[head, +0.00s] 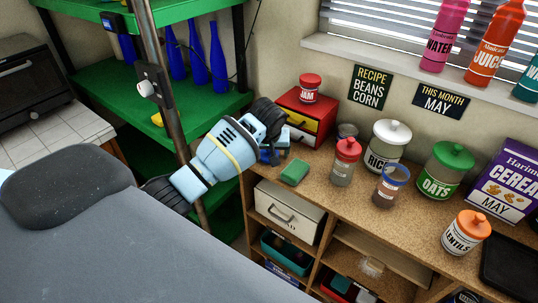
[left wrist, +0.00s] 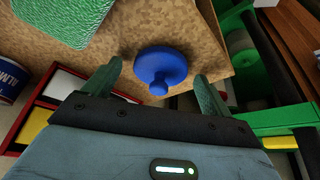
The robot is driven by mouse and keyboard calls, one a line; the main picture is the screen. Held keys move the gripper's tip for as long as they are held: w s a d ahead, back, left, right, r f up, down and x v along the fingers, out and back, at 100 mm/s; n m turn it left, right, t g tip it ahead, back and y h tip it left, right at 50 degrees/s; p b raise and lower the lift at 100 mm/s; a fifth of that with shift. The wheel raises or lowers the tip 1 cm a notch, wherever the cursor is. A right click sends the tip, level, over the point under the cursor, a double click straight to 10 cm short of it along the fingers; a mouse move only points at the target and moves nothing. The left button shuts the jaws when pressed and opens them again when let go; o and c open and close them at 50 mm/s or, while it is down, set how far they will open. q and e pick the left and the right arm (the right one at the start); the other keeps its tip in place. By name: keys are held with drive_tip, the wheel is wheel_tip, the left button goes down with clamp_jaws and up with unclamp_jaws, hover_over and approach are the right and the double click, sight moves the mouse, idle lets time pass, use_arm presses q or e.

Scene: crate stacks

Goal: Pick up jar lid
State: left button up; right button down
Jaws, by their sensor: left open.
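The jar lid (left wrist: 160,66) is blue and round with a knob; in the left wrist view it lies on the cork-coloured shelf top, near its edge. My left gripper (head: 274,150) is open, beside the red drawer box in the head view. In the left wrist view its two fingers (left wrist: 157,78) stand apart on either side of the lid, with gaps showing. I cannot tell whether the fingertips are level with the lid. In the head view the gripper mostly hides the lid. My right gripper is not in view.
A green sponge (head: 294,172) and a red drawer box (head: 311,106) with a jam jar on top are close by. A lidless jar with a blue rim (head: 386,194) stands right, among lidded jars. Green shelving (head: 215,105) stands left.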

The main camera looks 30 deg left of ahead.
use_arm(q)
drive_tip(key=shift+f, duration=0.1)
drive_tip(key=c, duration=1)
drive_tip(key=shift+r, duration=0.6)
wheel_tip(320, 180, up, 2)
drive_tip(key=shift+r, duration=0.25)
drive_tip(key=s+d, duration=0.2)
drive_tip(key=s, duration=0.3)
drive_tip(key=s+d+r, duration=0.1)
drive_tip(key=s, duration=0.4)
drive_tip(key=s+d, duration=0.2)
drive_tip(key=s, duration=0.3)
drive_tip(key=shift+d+r, duration=0.15)
drive_tip(key=shift+d, duration=0.15)
